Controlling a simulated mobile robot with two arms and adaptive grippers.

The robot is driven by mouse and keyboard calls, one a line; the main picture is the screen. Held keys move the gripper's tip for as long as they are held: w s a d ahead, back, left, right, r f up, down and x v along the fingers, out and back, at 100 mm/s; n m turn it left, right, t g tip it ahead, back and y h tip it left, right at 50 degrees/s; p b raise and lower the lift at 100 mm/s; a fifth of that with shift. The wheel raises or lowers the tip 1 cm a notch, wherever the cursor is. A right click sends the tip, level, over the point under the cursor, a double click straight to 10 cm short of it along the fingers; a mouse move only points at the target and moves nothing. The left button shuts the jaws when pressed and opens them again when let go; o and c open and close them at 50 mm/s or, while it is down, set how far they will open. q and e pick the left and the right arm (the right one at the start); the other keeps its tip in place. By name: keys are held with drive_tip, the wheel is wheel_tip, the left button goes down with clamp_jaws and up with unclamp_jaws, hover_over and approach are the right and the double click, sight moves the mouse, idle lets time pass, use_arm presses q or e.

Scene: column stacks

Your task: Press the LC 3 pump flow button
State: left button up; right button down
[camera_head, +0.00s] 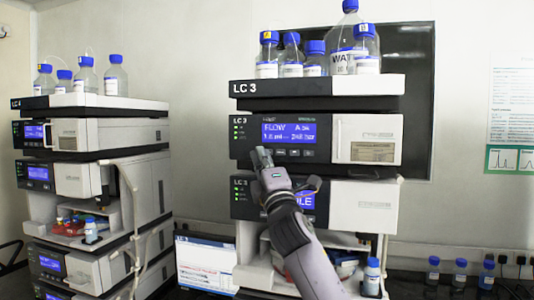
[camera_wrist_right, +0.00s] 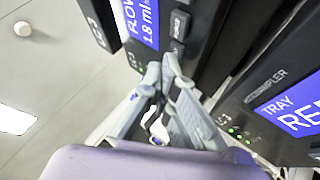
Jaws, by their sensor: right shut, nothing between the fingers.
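The LC 3 pump (camera_head: 370,125) is the second module of the right stack. Its blue display (camera_head: 289,132) reads FLOW, and small dark buttons (camera_head: 295,153) sit in a row under it. The right wrist view shows the display (camera_wrist_right: 142,20) and a dark button (camera_wrist_right: 179,25) close up. My right gripper (camera_head: 262,156) is shut and empty, its tips in front of the pump's lower left panel. In the right wrist view the closed fingertips (camera_wrist_right: 161,68) are beside the button row. I cannot tell whether they touch the panel. The gripper may hide a leftmost button. My left gripper is not in view.
Below the pump is the sampler module (camera_head: 365,205), partly behind my right arm. Several blue-capped bottles (camera_head: 315,58) stand in the tray on top. The LC 4 stack (camera_head: 90,135) stands at left. A monitor (camera_head: 205,262) sits low between the stacks.

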drive_tip(key=shift+s+a, duration=0.2)
drive_tip(key=shift+s, duration=0.55)
drive_tip(key=s, duration=0.1)
drive_tip(key=s+a, duration=0.1)
drive_tip(key=s, duration=0.2)
drive_tip(key=shift+s+a+p, duration=0.25)
drive_tip(key=shift+s+p, duration=0.05)
drive_tip(key=shift+s, duration=0.05)
idle(0.3)
